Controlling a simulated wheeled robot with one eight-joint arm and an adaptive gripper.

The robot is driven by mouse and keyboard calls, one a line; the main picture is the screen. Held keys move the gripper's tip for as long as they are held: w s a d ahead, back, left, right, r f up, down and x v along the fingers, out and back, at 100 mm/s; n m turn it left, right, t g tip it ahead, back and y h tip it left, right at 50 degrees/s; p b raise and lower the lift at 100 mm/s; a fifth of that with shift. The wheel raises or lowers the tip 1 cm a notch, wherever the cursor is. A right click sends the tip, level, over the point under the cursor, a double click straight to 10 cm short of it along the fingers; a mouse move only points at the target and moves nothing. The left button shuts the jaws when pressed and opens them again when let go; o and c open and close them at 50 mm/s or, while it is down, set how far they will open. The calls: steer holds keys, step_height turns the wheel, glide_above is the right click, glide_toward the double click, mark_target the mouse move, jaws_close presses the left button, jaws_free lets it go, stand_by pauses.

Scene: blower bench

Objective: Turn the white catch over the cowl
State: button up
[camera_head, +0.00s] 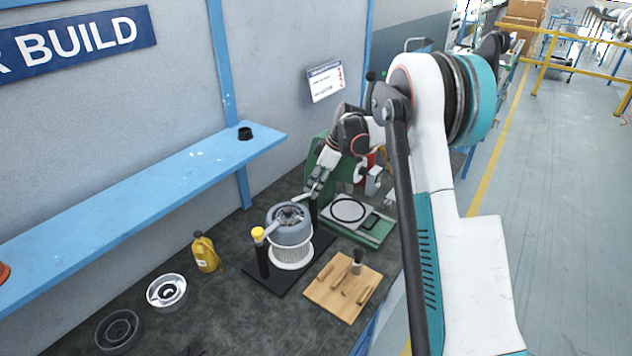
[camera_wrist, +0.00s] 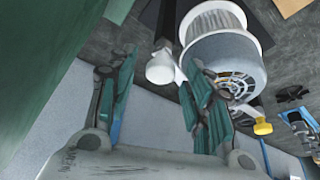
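The grey cowl (camera_head: 288,224) sits on a white ribbed drum (camera_head: 291,252) on a black base plate. In the wrist view the cowl (camera_wrist: 232,66) is at upper right, with a slotted end. The white catch (camera_wrist: 160,68) has a rounded white knob beside the cowl, on a dark post. Its arm runs toward the cowl and is partly hidden by my right finger. A yellow-knobbed catch (camera_head: 257,233) stands on the opposite side; its arm reaches the cowl. My gripper (camera_head: 315,190) is open at the cowl's far side. The white knob appears between my fingertips (camera_wrist: 160,60); contact is unclear.
A wooden board (camera_head: 342,287) with pegs and a brush lies in front. A green fixture (camera_head: 372,228) stands right of the base. A yellow bottle (camera_head: 205,253), a silver ring (camera_head: 166,291) and a dark ring (camera_head: 118,330) are left. A blue shelf (camera_head: 140,190) runs along the wall.

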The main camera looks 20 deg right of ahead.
steer(key=shift+r, duration=0.1)
steer(key=v, duration=1.2)
steer(key=shift+d, duration=0.1)
